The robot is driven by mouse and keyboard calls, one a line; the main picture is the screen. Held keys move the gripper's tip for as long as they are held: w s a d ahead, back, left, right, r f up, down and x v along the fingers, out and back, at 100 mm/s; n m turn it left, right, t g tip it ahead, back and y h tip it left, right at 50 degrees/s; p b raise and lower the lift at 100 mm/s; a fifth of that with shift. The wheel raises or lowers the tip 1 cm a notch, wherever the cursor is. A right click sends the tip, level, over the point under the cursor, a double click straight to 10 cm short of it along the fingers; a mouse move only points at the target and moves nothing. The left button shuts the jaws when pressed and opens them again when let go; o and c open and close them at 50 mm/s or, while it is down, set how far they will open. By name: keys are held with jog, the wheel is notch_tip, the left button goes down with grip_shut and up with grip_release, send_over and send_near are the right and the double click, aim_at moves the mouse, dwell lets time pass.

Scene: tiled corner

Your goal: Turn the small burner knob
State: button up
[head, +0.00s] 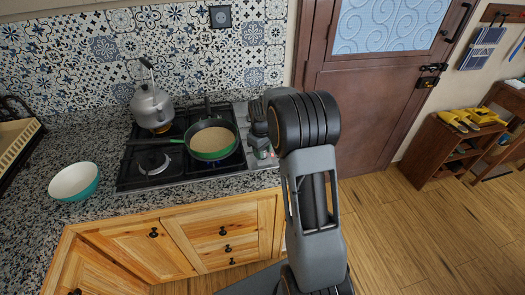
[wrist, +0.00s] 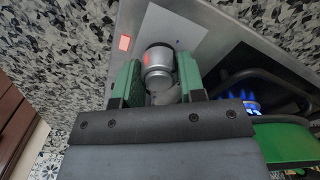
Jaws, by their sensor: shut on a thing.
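A silver knob (wrist: 158,56) with a red mark sits on the steel control strip of the stove (head: 125,178) in the wrist view. My gripper (wrist: 160,78) has its green fingers on either side of the knob, shut on it. In the head view my gripper (head: 262,154) is at the right end of the stove. The knob cannot be made out there behind my arm. A blue flame (wrist: 251,104) burns at a burner right of the gripper in the wrist view.
A green pan (head: 211,154) with tan contents and a grey kettle (head: 149,103) stand on the stove. A white and teal bowl (head: 74,181) is on the counter at left. A red light (wrist: 125,43) shows on the strip. The floor at right is open.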

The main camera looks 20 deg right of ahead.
jog(key=shift+n, duration=0.4)
jog(key=o, duration=0.9)
jog(key=shift+o, duration=0.2)
jog(key=shift+r, duration=0.15)
notch_tip(320, 180, up, 14)
jog(key=shift+a+f+b, duration=0.2)
jog(key=shift+f+b, duration=0.05)
jog(key=shift+b, duration=0.05)
